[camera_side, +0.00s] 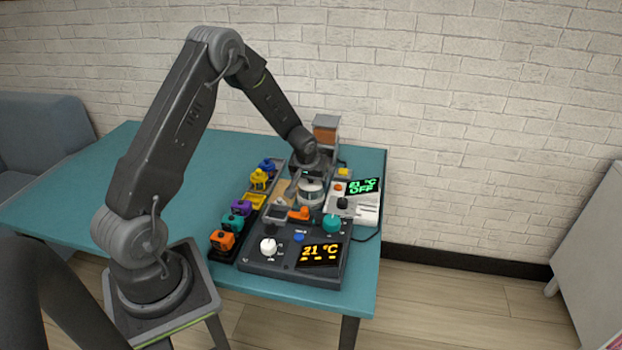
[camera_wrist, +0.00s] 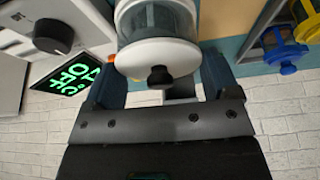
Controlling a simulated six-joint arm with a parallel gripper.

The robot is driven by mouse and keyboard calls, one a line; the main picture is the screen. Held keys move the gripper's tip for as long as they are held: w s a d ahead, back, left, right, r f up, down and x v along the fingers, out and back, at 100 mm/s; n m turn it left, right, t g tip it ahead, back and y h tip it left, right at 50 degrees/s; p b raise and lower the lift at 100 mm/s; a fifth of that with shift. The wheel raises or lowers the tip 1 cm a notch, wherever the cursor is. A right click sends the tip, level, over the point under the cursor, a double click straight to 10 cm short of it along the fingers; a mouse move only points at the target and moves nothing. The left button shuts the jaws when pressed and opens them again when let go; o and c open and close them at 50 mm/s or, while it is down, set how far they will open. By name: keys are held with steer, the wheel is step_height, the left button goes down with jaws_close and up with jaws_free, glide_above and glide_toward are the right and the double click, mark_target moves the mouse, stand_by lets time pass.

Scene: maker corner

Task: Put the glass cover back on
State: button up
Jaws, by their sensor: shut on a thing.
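The glass cover (camera_wrist: 158,58) is a clear cylinder with a white top and a small black knob. In the wrist view it sits between the two fingers of my gripper (camera_wrist: 163,70), which is shut on it. In the side view the cover (camera_side: 312,193) looks upright below my gripper (camera_side: 311,174), behind the dark control console (camera_side: 285,262). Its lower rim and what lies directly under it are hard to make out, so I cannot tell whether it touches anything.
A white unit (camera_side: 366,215) with a green "21 °C OFF" display stands close on the right. A grey and orange tower (camera_side: 326,128) stands behind. The teal table (camera_side: 110,205) is clear at far left.

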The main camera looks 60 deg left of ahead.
stand_by(0.4)
steer(key=o, duration=0.8)
steer(key=shift+r, duration=3.5)
steer(key=shift+c, duration=0.2)
jaws_close()
steer(key=shift+f, duration=0.25)
